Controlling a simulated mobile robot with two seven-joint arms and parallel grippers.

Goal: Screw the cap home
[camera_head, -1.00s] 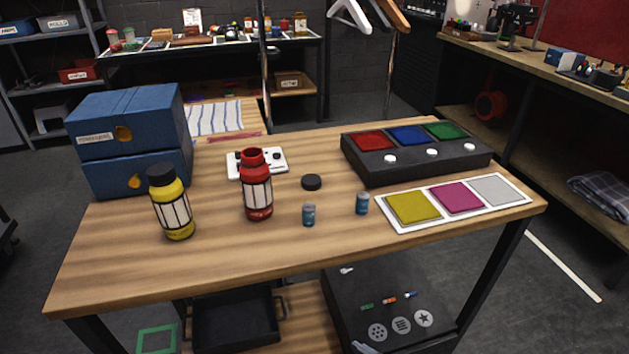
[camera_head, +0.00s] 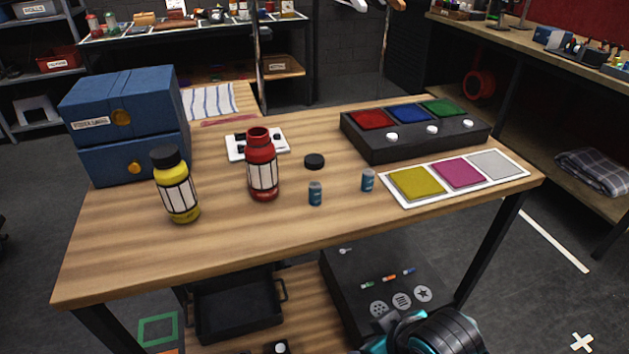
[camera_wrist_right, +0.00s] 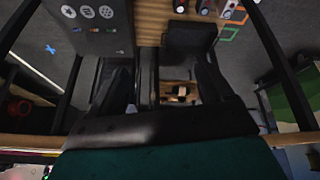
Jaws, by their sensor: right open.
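An open red bottle (camera_head: 262,168) with a white label stands upright on the wooden table; no cap is on its mouth. A loose black cap (camera_head: 314,161) lies flat on the table to its right. A yellow bottle (camera_head: 177,188) stands at the left with a black cap (camera_head: 165,156) on it. My right gripper (camera_wrist_right: 163,82) is open and empty in the right wrist view, in front of the table's lower part. In the head view only part of my right arm shows at the bottom edge. My left gripper is not in view.
Blue boxes (camera_head: 128,125) stand at the back left. Two small batteries (camera_head: 315,194) stand near the front middle. A black button console (camera_head: 415,134) and a coloured-square card (camera_head: 455,178) fill the right. The table's front left is clear. Below is a black tray (camera_head: 238,304).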

